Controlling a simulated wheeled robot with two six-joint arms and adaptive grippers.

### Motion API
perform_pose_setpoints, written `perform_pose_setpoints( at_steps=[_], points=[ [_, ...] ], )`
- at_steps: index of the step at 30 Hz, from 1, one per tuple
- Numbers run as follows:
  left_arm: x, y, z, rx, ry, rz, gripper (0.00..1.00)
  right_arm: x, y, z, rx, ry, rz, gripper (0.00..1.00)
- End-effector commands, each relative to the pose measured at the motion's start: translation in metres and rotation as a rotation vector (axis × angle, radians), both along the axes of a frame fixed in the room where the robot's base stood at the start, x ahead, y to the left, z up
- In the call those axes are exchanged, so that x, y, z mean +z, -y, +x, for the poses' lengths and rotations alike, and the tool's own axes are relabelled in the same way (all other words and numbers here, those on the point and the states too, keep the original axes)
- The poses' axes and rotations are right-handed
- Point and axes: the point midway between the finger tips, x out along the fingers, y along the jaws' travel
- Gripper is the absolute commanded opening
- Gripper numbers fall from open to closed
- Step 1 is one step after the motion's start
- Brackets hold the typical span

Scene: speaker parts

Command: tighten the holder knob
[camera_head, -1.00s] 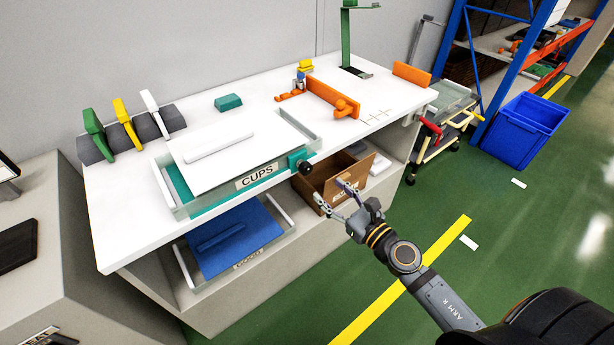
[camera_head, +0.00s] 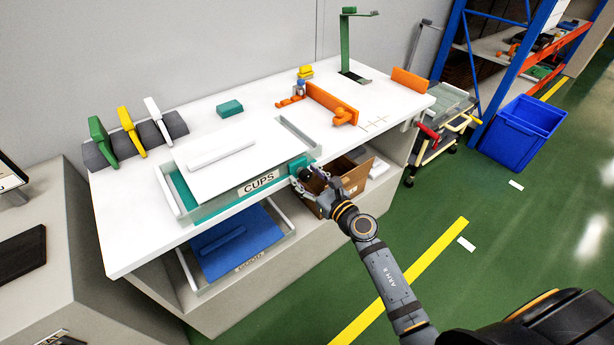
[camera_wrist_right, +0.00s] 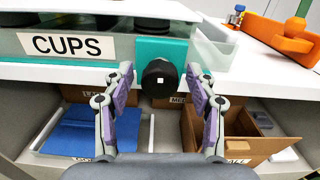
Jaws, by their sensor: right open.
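The holder knob (camera_wrist_right: 160,79) is a black round knob with a small white square on its face. It sticks out from a teal block (camera_wrist_right: 150,47) at the table's front edge, beside the CUPS tray (camera_wrist_right: 70,46). My right gripper (camera_wrist_right: 164,88) is open, with one finger on each side of the knob. Gaps between the pads and the knob show in the wrist view. In the head view the right gripper (camera_head: 311,180) is at the teal block (camera_head: 298,167) and largely covers the knob. My left gripper is not in view.
Below the table are a blue-lidded bin (camera_head: 235,243) and an open cardboard box (camera_head: 352,178), close under the right gripper. Orange fixtures (camera_head: 335,103) stand on the white table (camera_head: 240,125). The floor in front is clear.

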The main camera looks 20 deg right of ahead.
Motion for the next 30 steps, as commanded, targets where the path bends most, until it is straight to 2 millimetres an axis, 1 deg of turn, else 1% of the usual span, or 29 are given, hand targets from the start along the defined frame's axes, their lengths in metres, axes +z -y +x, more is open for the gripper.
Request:
perform_pose_setpoints(
  at_steps=[2, 12, 14, 23, 30],
  points=[
    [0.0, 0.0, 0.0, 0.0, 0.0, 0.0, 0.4, 0.0, 0.0, 0.0, 0.0, 0.0, 0.0, 0.56],
    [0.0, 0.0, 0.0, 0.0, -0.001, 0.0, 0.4, 0.0, 0.0, 0.0, 0.0, 0.0, 0.0, 0.1],
    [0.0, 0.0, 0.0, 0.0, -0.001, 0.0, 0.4, 0.0, 0.0, 0.0, 0.0, 0.001, 0.0, 0.02],
    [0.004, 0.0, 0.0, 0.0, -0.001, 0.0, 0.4, 0.001, 0.0, 0.0, 0.0, -0.015, 0.042, 0.02],
    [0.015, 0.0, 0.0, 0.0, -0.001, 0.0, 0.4, 0.003, 0.0, 0.0, 0.0, -0.066, 0.18, 0.02]
  ],
)
